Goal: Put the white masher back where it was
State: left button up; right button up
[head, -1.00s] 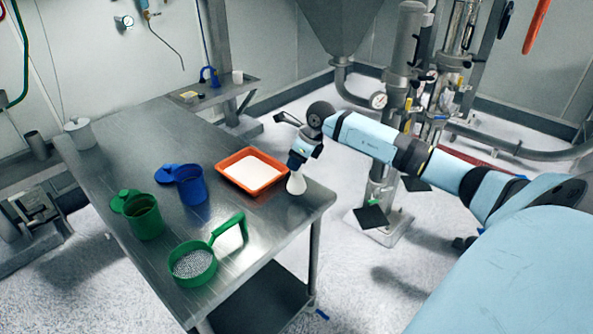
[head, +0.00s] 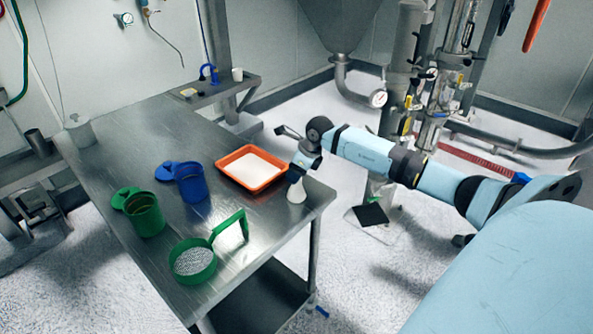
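The white masher (head: 296,194) is upright at the table's right front corner, just right of the orange tray (head: 273,182). Its wide base shows, and its upper part is hidden in my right gripper (head: 295,176). My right gripper points down from above and appears shut on the masher. The base is at or very close to the table top; I cannot tell if it touches. My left gripper is out of view.
The orange tray holds white powder. A green sieve (head: 194,264) with a handle, a green cup (head: 145,218) and a blue cup (head: 191,186) stand on the metal table (head: 135,130). The table's right edge is close to the masher. The far table half is mostly clear.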

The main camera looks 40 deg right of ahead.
jog(key=shift+r, duration=0.1)
jog(key=shift+r, duration=0.25)
jog(key=b+v, duration=0.1)
jog(key=v, duration=1)
jog(key=s+a+f+m+t+y, duration=0.2)
jog(key=a+f+m+y, duration=0.2)
jog(key=a, duration=0.5)
jog(key=s+a+f+m+t+y, duration=0.2)
jog(key=s+a+f+m+y, duration=0.15)
jog(key=a, duration=0.55)
jog(key=s+a+f+m+t+y, duration=0.1)
jog(key=a+f+m+t+y, duration=0.3)
jog(key=a, duration=0.5)
jog(key=s+a+f+m+h, duration=0.4)
jog(key=s+f+m, duration=0.4)
jog(key=m, duration=0.5)
jog(key=s+a+f+m+g+h, duration=0.1)
jog(key=s+a+f+m+h, duration=0.3)
jog(key=s+f+m, duration=0.5)
jog(key=s+m+h, duration=0.1)
jog(key=m+h, duration=0.1)
jog(key=m, duration=0.3)
jog(key=shift+s, duration=0.15)
